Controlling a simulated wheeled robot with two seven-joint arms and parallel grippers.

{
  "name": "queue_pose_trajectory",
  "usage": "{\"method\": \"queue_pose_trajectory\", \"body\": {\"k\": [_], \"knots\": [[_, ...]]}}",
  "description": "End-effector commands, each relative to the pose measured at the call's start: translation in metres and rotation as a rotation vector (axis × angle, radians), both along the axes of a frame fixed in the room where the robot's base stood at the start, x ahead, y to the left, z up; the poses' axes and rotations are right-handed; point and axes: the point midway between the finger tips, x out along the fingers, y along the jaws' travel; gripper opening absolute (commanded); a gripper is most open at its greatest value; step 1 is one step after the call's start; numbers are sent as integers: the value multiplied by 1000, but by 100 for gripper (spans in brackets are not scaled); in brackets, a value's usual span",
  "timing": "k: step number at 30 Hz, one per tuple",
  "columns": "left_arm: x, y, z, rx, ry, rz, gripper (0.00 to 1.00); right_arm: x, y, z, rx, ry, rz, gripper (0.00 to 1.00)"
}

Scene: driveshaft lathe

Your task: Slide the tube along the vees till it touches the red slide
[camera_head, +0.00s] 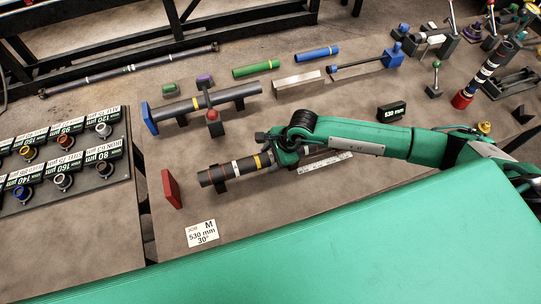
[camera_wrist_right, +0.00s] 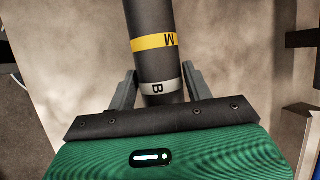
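The tube (camera_head: 218,174), dark with yellow and pale bands, lies across a dark vee support (camera_head: 221,187) in the head view; other vees are hidden. The red slide (camera_head: 171,189) stands to the left of the tube's near end, with a visible gap between them. My right gripper (camera_head: 271,149) is at the tube's right part. In the right wrist view, the fingers of my right gripper (camera_wrist_right: 160,88) flank the tube (camera_wrist_right: 152,20), close to its sides near the "B" band. Whether they press on it is unclear. My left gripper is out of view.
A job card (camera_head: 202,233) reads M, 530 mm, 30°. A steel ruler (camera_head: 325,162) lies right of the gripper. Behind stand a blue-ended bar fixture (camera_head: 149,118) and a red-knobbed post (camera_head: 212,116). A rack of labelled rings (camera_head: 75,190) is at left.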

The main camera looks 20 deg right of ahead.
Motion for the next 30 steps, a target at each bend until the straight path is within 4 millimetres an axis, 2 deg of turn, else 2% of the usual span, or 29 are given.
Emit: {"method": "queue_pose_trajectory", "body": {"k": [1, 7, 10, 11, 14, 25, 30], "knots": [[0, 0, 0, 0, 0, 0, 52, 0, 0, 0, 0, 0, 0, 41], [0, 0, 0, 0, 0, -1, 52, 0, 0, 0, 0, 0, 0, 1], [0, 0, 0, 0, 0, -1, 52, 0, 0, 0, 0, 0, 0, 0], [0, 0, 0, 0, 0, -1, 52, 0, 0, 0, 0, 0, 0, 49], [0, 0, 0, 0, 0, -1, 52, 0, 0, 0, 0, 0, 0, 69], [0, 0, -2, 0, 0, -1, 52, 0, -2, 3, -1, -1, -1, 70], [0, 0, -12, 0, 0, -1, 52, -3, -10, 19, -1, -4, -1, 70]]}}
